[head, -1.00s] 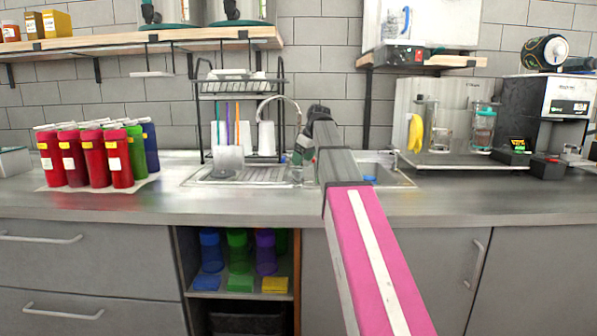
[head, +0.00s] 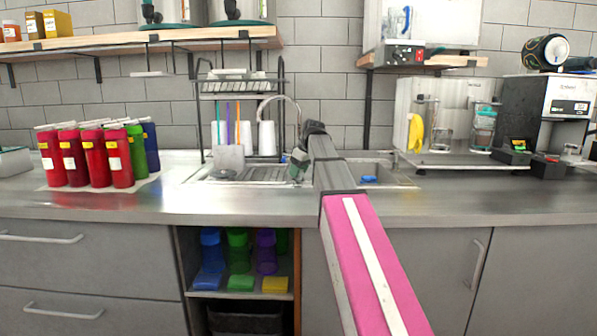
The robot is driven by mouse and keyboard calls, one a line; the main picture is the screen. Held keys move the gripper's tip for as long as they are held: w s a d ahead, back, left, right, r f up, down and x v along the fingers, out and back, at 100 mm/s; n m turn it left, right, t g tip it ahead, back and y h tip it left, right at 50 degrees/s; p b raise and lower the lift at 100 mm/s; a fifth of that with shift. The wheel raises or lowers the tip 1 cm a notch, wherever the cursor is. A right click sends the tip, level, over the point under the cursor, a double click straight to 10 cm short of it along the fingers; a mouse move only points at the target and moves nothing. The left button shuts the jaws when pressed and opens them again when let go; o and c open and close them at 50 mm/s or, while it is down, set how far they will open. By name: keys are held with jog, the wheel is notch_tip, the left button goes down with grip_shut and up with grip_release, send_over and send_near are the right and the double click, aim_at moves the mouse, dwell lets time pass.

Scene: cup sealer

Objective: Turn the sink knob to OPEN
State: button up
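The sink (head: 385,180) is set into the steel counter, with its curved faucet (head: 292,103) rising behind it. My arm reaches over the counter to the sink, and its dark wrist (head: 313,129) is just right of the faucet. My gripper (head: 297,163) shows only as a small dark and greenish shape at the end of the arm, low by the faucet's base. Its fingers are too small and too covered to read. I cannot make out the sink knob; the arm and gripper cover the area around the faucet base.
Several red, green and blue bottles (head: 95,157) stand on the counter at left. A drying rack (head: 240,85) stands behind the drainboard. A yellow-hung dispenser station (head: 450,160) and a black-and-white machine (head: 550,110) stand at right. The counter's front strip is clear.

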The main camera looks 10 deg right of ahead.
jog(key=shift+m, duration=0.3)
jog(key=m, duration=0.2)
jog(key=m+t+h, duration=0.1)
jog(key=m, duration=0.1)
jog(key=shift+s+a+h, duration=0.1)
jog(key=shift+h, duration=0.2)
jog(key=m+h, duration=0.1)
jog(key=m, duration=0.4)
jog(key=shift+h, duration=0.4)
jog(key=m+h, duration=0.1)
jog(key=m, duration=0.3)
jog(key=shift+h, duration=0.4)
jog(key=shift+m+g+h, duration=0.4)
jog(key=shift+m+h, duration=0.2)
jog(key=shift+m, duration=1.5)
jog(key=o, duration=0.9)
jog(key=shift+o, duration=0.2)
jog(key=shift+a+r, duration=0.1)
